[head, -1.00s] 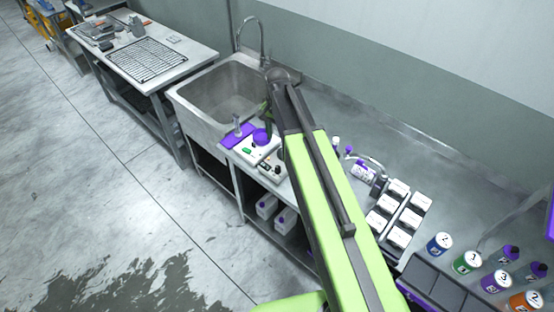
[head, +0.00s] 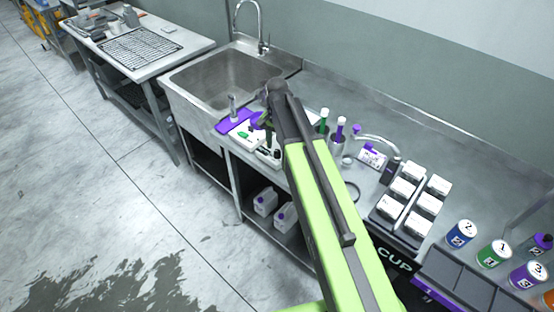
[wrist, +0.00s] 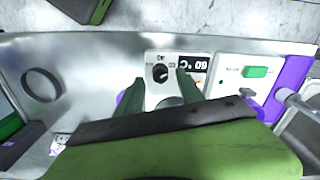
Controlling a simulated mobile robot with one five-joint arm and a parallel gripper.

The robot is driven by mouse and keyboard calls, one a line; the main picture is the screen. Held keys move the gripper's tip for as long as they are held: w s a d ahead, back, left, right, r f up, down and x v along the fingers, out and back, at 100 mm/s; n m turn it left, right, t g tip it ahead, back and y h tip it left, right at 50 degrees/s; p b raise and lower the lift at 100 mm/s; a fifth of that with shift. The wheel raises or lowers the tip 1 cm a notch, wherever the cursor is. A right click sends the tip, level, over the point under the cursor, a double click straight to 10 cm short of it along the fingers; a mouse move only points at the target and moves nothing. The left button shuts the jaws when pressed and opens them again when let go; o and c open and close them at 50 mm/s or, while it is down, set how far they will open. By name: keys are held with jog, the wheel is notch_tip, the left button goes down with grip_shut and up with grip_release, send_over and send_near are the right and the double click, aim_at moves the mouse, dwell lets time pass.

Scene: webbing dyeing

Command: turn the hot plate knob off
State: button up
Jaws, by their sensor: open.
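The hot plate (wrist: 156,102) is a white unit with a black dial knob (wrist: 160,73) and a dark display (wrist: 193,64) on its front panel in the wrist view. My gripper (wrist: 161,79) is open over the panel, one finger on each side of the knob. I cannot tell whether the fingers touch it. My gripper's body hides the rest of the hot plate below. In the head view, the hot plate (head: 266,155) is partly hidden by my arm near the bench's front edge.
A white device with a green switch (wrist: 256,72) stands right beside the hot plate. A purple mat (head: 235,121) and the sink (head: 215,78) lie beyond. A dark ring (wrist: 42,85) lies on the bench; white boxes (head: 389,206) stand to the right.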

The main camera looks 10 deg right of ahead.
aim_at(277, 153)
notch_tip(277, 153, down, 3)
jog(key=shift+r+b, duration=0.15)
jog(key=shift+b, duration=0.45)
jog(key=shift+r, duration=0.1)
grip_shut()
